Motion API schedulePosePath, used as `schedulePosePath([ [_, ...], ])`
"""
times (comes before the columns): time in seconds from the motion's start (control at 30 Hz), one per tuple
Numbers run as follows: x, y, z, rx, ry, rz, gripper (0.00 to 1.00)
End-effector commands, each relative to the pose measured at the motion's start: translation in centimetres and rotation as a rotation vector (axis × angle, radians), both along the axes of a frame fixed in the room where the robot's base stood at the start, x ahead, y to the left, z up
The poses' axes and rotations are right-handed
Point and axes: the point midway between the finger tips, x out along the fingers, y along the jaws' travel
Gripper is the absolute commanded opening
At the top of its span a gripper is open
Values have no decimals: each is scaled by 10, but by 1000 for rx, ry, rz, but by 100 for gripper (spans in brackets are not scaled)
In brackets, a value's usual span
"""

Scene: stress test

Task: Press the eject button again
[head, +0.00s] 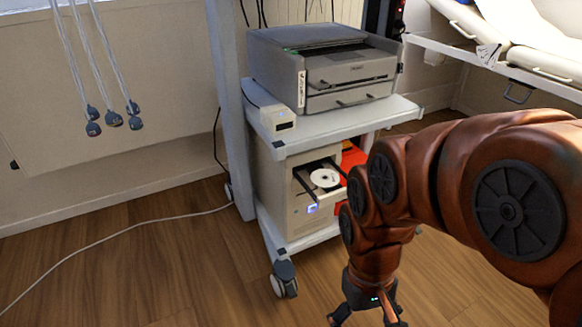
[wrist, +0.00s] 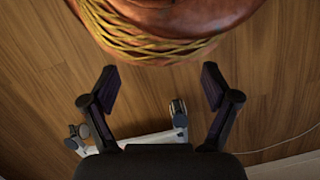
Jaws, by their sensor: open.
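A beige computer tower (head: 280,194) stands on the lower shelf of a white cart. Its disc tray (head: 305,184) is slid out, with a white disc (head: 325,178) lying in it. A small blue light (head: 312,208) glows on the tower's front below the tray. The eject button itself is too small to tell apart. My gripper (head: 366,316) is low, in front and to the right of the tower, pointing down over the floor and apart from it. In the wrist view my gripper (wrist: 160,84) is open, with nothing between its fingers.
The white cart (head: 345,124) carries a grey printer (head: 345,68) on its top shelf. An orange-red item (head: 352,157) is beside the tower, partly hidden by my arm. A caster (head: 284,279) and white cable (head: 120,233) lie low at the left. The wooden floor in front is clear.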

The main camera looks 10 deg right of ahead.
Motion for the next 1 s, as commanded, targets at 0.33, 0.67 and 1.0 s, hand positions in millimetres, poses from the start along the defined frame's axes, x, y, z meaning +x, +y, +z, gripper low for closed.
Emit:
schedulePosePath([
  [0.33,0,0,0,0,0,0,46],
  [0.67,0,0,0,0,0,0,11],
  [1.0,0,0,0,0,0,0,0],
])
